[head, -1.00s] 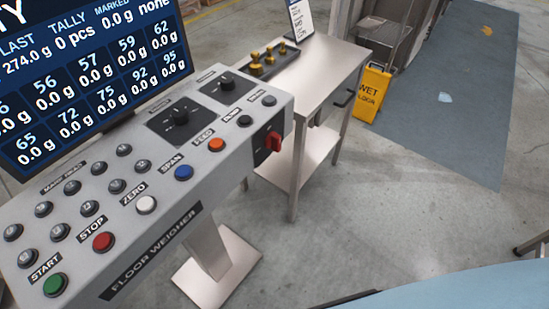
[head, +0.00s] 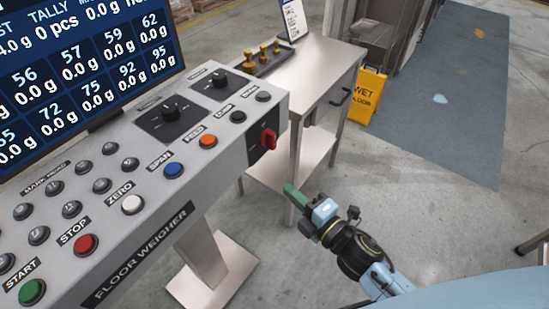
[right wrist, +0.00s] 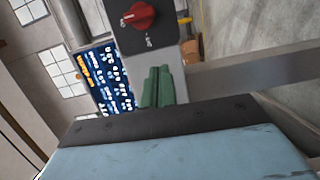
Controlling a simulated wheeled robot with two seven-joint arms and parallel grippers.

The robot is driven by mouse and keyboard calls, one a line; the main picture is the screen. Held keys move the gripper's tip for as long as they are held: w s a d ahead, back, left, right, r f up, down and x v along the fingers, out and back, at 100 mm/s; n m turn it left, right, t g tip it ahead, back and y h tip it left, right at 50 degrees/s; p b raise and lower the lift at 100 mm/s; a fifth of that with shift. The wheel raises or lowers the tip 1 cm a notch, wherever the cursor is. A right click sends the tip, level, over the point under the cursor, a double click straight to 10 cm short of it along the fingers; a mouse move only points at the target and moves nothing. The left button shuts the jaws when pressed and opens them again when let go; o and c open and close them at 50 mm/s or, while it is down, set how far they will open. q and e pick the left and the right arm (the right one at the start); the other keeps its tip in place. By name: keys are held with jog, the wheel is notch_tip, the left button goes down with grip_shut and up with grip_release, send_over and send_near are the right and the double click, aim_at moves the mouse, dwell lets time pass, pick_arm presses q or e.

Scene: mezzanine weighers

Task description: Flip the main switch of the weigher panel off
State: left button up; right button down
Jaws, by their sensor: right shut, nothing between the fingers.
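The weigher panel (head: 105,215) is a grey sloped console labelled FLOOR WEIGHER, at the left of the head view. Its main switch is a red rotary knob (head: 268,139) on a black plate on the panel's right end. The knob also shows at the top of the right wrist view (right wrist: 138,16), with markings on the plate too small to read. My right gripper (head: 290,191) has green fingers that are shut and empty. It is below and to the right of the knob, apart from it. The green fingers also show in the wrist view (right wrist: 158,86). My left gripper is not in view.
A steel side table (head: 318,75) with brass weights (head: 264,54) stands behind the panel. Buttons and two black knobs cover the panel top. Open floor lies to the right.

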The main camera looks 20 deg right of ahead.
jog(key=shift+a+r, duration=0.1)
jog(key=shift+r, duration=0.25)
jog(key=shift+w, duration=0.1)
send_near(262, 146)
jog(key=w+a, duration=0.1)
jog(key=a, duration=0.2)
jog(key=w+a, duration=0.1)
jog(key=a, duration=0.1)
jog(key=shift+w+f, duration=0.25)
jog(key=shift+w, duration=0.05)
jog(key=shift+w+d, duration=1.25)
jog(key=shift+d, duration=0.25)
